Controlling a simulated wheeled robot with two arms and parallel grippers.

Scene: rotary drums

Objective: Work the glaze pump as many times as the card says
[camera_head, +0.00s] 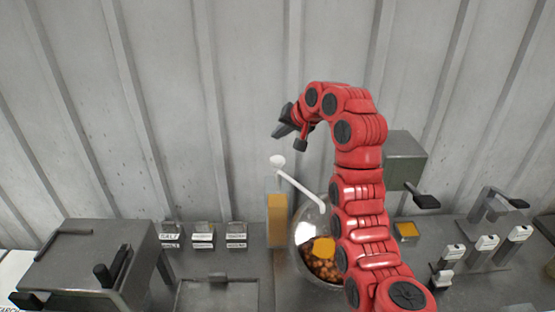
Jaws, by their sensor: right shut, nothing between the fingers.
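My right arm rises from the bottom and bends over at the top. Its dark gripper (283,128) points left, shut and empty, in front of the wall. Below it is a white lever (300,188) with a round white knob, apart from the gripper. An orange upright block (278,215) stands at the drum's left. I cannot tell for sure which part is the glaze pump, and I cannot make out a card with a count. My left gripper is not in view.
Several small labelled containers (203,236) stand left of centre, beside a grey box-like unit (85,262) with a black handle. At right are a green-grey box (404,158), a small orange-topped box (407,231) and several white-topped levers (487,243). A ribbed wall closes the back.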

